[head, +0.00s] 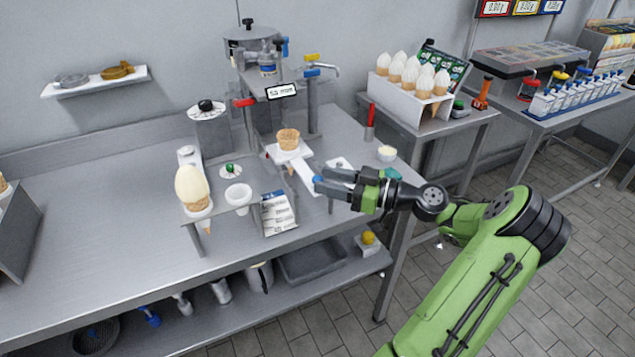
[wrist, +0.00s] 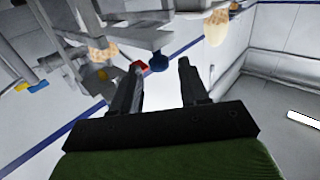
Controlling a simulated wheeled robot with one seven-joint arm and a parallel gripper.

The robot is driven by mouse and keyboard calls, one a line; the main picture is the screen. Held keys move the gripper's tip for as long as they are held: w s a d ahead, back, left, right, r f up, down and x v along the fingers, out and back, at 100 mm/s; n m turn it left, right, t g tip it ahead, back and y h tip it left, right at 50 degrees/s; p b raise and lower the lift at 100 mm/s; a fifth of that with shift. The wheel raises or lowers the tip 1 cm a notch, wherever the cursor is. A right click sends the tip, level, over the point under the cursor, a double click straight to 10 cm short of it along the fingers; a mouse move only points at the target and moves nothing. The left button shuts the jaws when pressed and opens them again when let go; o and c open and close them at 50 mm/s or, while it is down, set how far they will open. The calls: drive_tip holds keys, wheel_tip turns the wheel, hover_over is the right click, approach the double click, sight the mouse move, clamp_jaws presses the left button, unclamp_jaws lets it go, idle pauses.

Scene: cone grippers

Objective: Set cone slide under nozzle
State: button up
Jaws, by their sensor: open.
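An empty wafer cone (head: 289,139) stands upright in a white holder plate (head: 291,153) in front of the steel dispensing machine (head: 262,75). A pale slide bar (head: 308,177) runs from the holder toward the front right, with a blue knob (head: 317,180) at its near end. My gripper (head: 326,181) is open at this knob, coming from the right. In the wrist view the blue knob (wrist: 159,63) shows just ahead of and between my fingertips (wrist: 161,70); contact cannot be told. The cone (wrist: 103,50) also shows there. The nozzle itself cannot be made out clearly.
A filled cone (head: 192,188) stands in a holder at the front left. A rack of filled cones (head: 412,85) stands on the side table.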

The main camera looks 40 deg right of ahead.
sight(318, 178)
drive_tip(key=shift+x, duration=1.6)
drive_tip(key=shift+c, duration=0.3)
clamp_jaws()
